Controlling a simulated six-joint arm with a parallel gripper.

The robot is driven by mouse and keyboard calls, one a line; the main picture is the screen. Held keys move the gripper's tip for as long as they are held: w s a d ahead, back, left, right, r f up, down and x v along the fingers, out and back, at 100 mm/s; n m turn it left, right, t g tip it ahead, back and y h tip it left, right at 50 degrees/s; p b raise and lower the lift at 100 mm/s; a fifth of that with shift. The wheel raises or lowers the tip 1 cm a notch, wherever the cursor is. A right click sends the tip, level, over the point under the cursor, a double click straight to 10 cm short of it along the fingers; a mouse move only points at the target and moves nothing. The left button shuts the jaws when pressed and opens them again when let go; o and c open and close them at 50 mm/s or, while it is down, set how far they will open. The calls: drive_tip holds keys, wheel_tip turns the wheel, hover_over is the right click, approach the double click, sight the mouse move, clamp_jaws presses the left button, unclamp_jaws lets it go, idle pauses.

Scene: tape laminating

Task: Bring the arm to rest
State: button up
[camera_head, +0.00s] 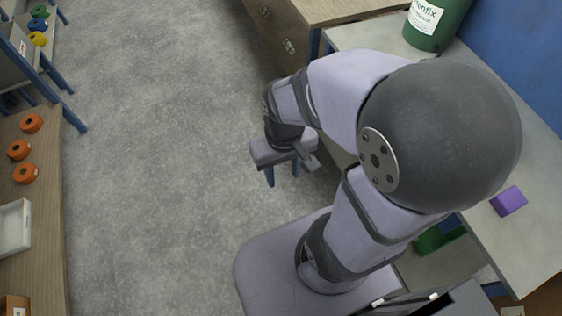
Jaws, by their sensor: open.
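My gripper (283,178) hangs over the open floor near the middle of the picture, pointing down. Its two blue fingertips are apart, with nothing visible between them. My arm is folded above my base, its large dark joint close to the camera. The arm hides part of the workbench (540,240) on the right.
Orange rolls (18,149) and a white tray (14,228) are on the wooden bench at left. Coloured rolls sit on a rack at top left. A green container (436,22) and a purple block (508,201) stand on the right bench. The grey floor (160,130) is clear.

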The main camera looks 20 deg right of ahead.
wheel_tip(320, 180, up, 5)
drive_tip(key=p, duration=0.5)
